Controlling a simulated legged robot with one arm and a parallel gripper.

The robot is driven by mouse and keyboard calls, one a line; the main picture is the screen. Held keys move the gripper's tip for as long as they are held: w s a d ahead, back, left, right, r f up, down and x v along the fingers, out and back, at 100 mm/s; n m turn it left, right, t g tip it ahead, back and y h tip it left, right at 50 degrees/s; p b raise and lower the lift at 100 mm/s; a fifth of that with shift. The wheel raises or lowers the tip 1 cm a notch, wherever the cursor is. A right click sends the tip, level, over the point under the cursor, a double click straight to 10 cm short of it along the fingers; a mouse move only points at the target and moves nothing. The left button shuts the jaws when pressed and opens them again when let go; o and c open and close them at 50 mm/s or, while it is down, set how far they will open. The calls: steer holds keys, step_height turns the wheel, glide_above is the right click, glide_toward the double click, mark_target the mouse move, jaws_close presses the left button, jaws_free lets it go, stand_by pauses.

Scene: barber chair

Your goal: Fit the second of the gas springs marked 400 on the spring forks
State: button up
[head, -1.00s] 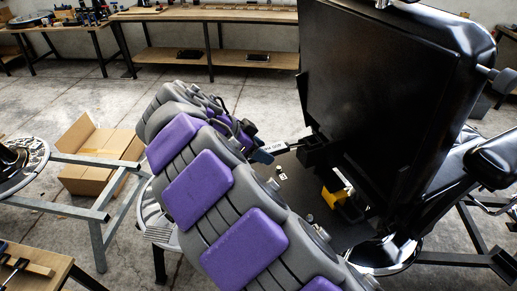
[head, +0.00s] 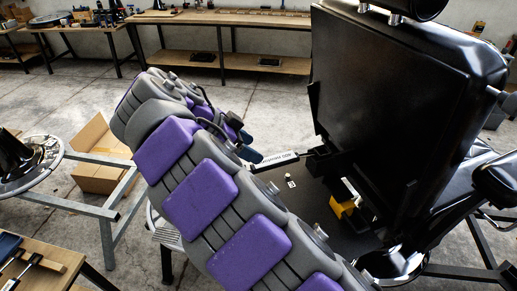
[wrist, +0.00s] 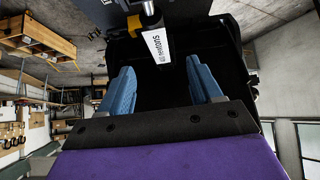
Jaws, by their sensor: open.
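A gas spring with a white label (head: 275,160) sticks out from a black block (head: 323,158) at the lower left edge of the black chair panel (head: 385,110). In the wrist view the spring (wrist: 158,46) points toward me, and "newtons" shows on its label; the number is too small to be sure of. My gripper (head: 249,149) is at the spring's near end. In the wrist view its blue fingers (wrist: 160,68) are open, spread either side of the label end, with gaps on both sides. The fork connection is hidden.
A yellow part (head: 344,206) sits low beside the panel. Small parts (head: 290,181) lie on a dark surface below the spring. A metal frame (head: 107,212), a cardboard box (head: 98,178) and a tool table (head: 52,279) stand left. Open floor lies behind.

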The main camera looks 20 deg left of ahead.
steer(key=p+v, duration=0.7)
steer(key=v, duration=0.2)
steer(key=shift+f, duration=0.1)
